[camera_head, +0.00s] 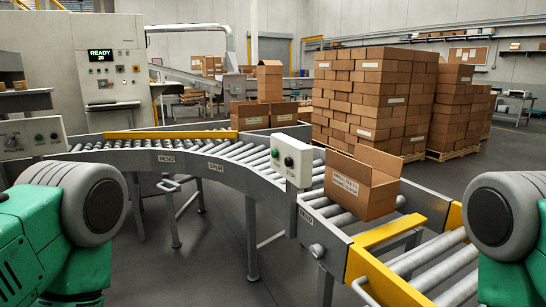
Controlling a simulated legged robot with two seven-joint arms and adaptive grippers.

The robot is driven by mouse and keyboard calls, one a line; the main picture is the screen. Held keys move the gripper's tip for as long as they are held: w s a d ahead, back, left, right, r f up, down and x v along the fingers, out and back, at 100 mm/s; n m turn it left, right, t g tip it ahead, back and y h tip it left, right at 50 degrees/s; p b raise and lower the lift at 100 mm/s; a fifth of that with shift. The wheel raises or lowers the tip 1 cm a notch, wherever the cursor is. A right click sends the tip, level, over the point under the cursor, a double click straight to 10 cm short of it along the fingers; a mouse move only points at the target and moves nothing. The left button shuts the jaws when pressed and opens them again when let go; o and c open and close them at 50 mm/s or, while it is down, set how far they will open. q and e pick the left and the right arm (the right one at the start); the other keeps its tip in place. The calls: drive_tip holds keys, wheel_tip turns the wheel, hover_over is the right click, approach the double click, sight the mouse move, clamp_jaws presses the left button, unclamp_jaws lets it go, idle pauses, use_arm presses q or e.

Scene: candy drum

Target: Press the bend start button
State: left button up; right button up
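A pale control box (297,172) stands on a post at the curved conveyor's near rail, right of centre. It has a green button (275,153) and a dark button (289,161); its small lettering is hard to read. A "BEND" label (166,158) is on the conveyor rail. I cannot tell for certain which green button is the bend start. Neither gripper is in view; only my green and grey arm parts show at both lower corners.
An open carton (361,184) sits on the rollers just right of the middle control box. Yellow guards (376,268) edge the right conveyor. A cabinet display (100,54) reads "READY". Stacked cartons (372,97) stand behind. Grey floor shows below the conveyor.

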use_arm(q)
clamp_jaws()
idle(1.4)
